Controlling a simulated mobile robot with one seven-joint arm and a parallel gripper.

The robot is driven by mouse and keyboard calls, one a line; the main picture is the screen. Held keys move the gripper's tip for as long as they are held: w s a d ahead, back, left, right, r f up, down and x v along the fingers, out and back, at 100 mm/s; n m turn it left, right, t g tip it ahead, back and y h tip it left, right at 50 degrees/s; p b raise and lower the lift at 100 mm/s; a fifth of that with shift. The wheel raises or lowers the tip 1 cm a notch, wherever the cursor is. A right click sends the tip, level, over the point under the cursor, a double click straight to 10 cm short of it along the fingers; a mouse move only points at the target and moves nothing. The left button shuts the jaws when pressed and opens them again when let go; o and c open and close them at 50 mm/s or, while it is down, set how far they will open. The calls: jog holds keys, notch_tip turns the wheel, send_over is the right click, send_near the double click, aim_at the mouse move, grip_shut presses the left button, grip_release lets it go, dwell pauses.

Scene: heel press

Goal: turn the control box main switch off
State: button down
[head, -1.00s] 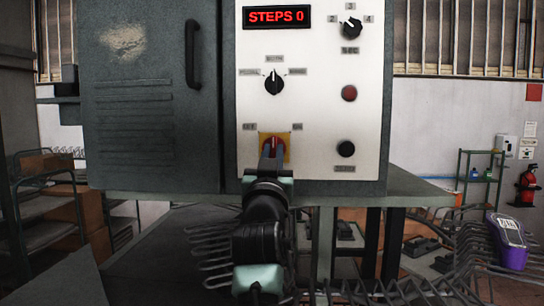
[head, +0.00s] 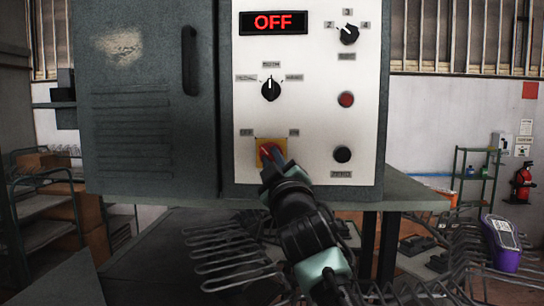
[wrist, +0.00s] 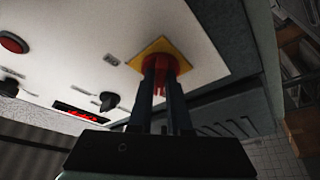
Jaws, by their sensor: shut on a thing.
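The main switch (head: 269,149) is a red knob on a yellow plate, low on the white panel of the control box (head: 225,120). It points up and to the left, between two small labels. My gripper (head: 270,168) is shut on the knob from the front and below. In the wrist view both fingers (wrist: 165,75) stand on either side of the red knob (wrist: 178,62) on its yellow plate (wrist: 158,47). The fingers hide part of the knob. The red display (head: 273,22) at the top of the panel reads OFF.
Above the switch is a black selector knob (head: 271,89). To its right are a red button (head: 345,99), a black button (head: 342,154) and another selector (head: 348,34). Wire racks (head: 215,250) and a purple object (head: 502,243) lie below and to the right.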

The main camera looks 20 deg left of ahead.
jog(key=shift+n, duration=0.4)
jog(key=c, duration=0.9)
grip_release()
jog(key=shift+o, duration=0.2)
jog(key=shift+s, duration=0.1)
jog(key=shift+s+d+f+b, duration=0.15)
jog(key=shift+s+d+b, duration=0.05)
jog(key=shift+s+b, duration=0.1)
jog(key=b+v, duration=0.7)
jog(key=v, duration=0.5)
